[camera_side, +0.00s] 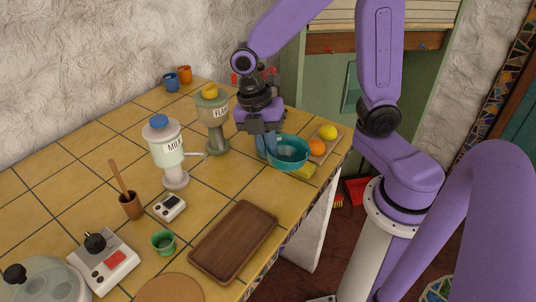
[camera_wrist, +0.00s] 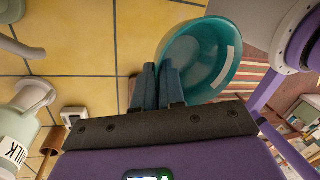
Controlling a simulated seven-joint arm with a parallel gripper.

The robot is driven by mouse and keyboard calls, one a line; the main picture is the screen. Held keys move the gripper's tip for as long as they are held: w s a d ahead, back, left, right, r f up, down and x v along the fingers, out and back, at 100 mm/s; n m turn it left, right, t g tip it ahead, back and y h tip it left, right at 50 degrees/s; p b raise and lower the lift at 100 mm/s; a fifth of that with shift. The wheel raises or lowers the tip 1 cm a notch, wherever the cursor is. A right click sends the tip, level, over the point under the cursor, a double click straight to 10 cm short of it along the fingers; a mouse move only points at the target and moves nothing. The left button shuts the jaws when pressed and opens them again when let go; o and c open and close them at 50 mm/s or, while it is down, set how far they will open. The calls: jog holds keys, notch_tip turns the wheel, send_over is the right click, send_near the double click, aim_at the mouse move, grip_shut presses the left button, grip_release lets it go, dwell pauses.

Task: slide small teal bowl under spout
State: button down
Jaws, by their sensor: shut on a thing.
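The small teal bowl (camera_side: 290,153) stands upright near the right edge of the tiled counter. My gripper (camera_side: 266,145) is shut on the bowl's left rim. In the wrist view, the fingers (camera_wrist: 159,72) pinch the near wall of the bowl (camera_wrist: 208,60), which looks empty inside. The milk dispenser (camera_side: 166,145), with a blue lid, stands to the left, and its spout (camera_side: 196,155) points right, towards the bowl but clear of it. A second dispenser (camera_side: 213,115) with a yellow lid stands behind it, its label partly readable.
A board with an orange (camera_side: 317,147) and a lemon (camera_side: 328,132) lies right of the bowl, with a yellow block (camera_side: 306,172) in front. A wooden tray (camera_side: 233,241), small scale (camera_side: 170,207) and green cup (camera_side: 163,243) stand nearer. Tiles between spout and bowl are mostly clear.

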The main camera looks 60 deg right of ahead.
jog(key=w+d+f+m+t+y, duration=0.15)
jog(key=w+m, duration=0.25)
jog(key=m, duration=0.8)
jog(key=w+f+m+t+y, duration=0.1)
jog(key=w+m+y, duration=0.2)
jog(key=m, duration=0.9)
jog(key=shift+w+a+f, duration=0.1)
jog(key=shift+w+f, duration=0.05)
jog(key=shift+f, duration=1.55)
jog(key=shift+w+f, duration=0.15)
jog(key=shift+f, duration=1.55)
jog(key=shift+w, duration=1.6)
jog(key=shift+f, duration=0.15)
jog(key=c, duration=1.1)
grip_release()
jog(key=shift+c, duration=0.2)
